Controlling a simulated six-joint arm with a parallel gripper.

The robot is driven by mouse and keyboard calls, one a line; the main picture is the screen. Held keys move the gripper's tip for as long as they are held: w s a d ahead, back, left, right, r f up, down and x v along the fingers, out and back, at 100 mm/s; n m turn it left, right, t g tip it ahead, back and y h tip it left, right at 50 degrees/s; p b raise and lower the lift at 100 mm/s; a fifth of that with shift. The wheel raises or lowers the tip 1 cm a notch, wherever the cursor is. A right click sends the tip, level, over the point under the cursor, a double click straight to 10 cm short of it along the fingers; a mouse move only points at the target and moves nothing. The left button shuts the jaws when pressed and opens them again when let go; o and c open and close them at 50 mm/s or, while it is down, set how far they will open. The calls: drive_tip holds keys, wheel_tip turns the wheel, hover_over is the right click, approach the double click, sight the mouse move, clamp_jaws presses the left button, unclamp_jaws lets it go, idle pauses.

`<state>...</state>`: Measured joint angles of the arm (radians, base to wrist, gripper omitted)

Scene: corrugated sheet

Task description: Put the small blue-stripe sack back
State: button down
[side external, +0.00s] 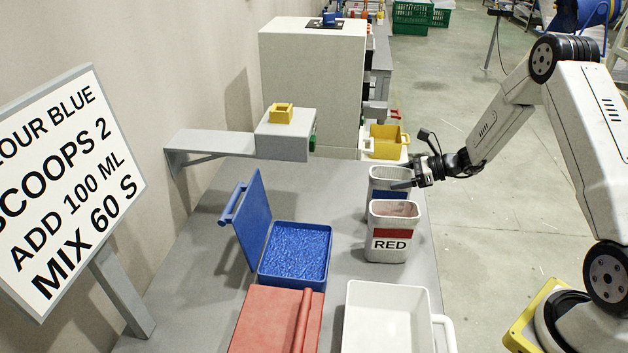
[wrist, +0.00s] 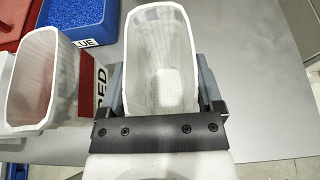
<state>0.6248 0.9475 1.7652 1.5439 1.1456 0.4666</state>
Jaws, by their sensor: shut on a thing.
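The small blue-stripe sack (side external: 386,178) is an open-topped pale container with a blue band, behind the RED sack in the side view. My gripper (side external: 412,180) is at its upper right side and shut on it. In the wrist view the blue-stripe sack (wrist: 160,60) stands between my two fingers (wrist: 162,88), and I look into its pale, empty-looking inside. Its lower part is hidden behind the RED sack, so I cannot tell whether it touches the table.
The RED sack (side external: 388,245) stands close in front, and left in the wrist view (wrist: 40,80). A blue bin (side external: 295,255) of blue granules has its lid raised. A red lidded bin (side external: 275,320) and white tray (side external: 388,320) are nearer. A yellow container (side external: 386,140) is behind.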

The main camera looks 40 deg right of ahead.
drive_tip(key=shift+f, duration=0.1)
unclamp_jaws()
drive_tip(key=v, duration=1.2)
idle(0.6)
